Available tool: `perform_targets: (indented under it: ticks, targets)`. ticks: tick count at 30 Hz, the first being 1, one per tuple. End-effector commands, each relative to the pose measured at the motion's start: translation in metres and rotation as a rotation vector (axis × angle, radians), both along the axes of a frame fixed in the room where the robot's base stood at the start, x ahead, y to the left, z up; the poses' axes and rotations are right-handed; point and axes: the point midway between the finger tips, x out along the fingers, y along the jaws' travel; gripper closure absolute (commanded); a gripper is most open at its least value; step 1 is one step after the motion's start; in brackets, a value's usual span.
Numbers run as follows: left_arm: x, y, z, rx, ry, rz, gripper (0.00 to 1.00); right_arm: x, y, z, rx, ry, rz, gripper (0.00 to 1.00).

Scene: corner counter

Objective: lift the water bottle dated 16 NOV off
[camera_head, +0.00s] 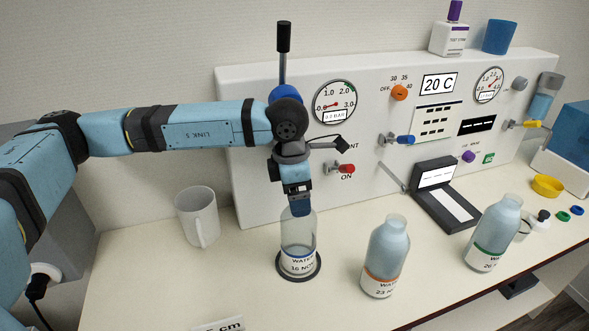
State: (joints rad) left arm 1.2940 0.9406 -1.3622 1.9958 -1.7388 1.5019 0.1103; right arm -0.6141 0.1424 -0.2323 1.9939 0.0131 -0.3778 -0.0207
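The water bottle dated 16 NOV (297,241) stands upright on a dark round pad (284,275) on the counter. It has a blue band on its label, and its upper part looks clear and greyish. My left gripper (300,208) points down at the bottle's mouth, with its blue tip at or over the neck. The neck is hidden behind it, so I cannot tell whether the fingers are closed on it. A bottle dated 23 (386,252) with an orange band and a green-banded bottle (493,233) stand to the right. My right gripper is not in view.
A white mug (198,216) stands left of the bottle. Behind is a white panel (250,163) with gauges, a tall black-handled lever (283,50) and a red valve (344,169). A black folding device (444,194) lies behind the other bottles. The front counter is mostly clear.

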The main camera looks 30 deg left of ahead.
Motion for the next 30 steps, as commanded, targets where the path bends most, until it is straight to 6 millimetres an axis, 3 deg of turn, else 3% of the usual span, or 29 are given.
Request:
perform_targets:
  ticks: [6, 17, 24, 30]
  targets:
    - [0.002, -0.002, -0.022, 0.000, 0.001, 0.000, 0.15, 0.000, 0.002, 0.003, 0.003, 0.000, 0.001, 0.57]
    - [0.002, -0.003, -0.027, 0.000, 0.000, 0.000, 0.15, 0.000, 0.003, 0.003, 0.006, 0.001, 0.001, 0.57]
    - [0.002, -0.003, -0.027, 0.000, 0.000, 0.000, 0.70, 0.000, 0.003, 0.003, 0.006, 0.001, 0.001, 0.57]
    - [0.002, -0.003, -0.026, 0.000, 0.000, 0.000, 0.72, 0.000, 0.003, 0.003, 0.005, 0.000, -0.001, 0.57]
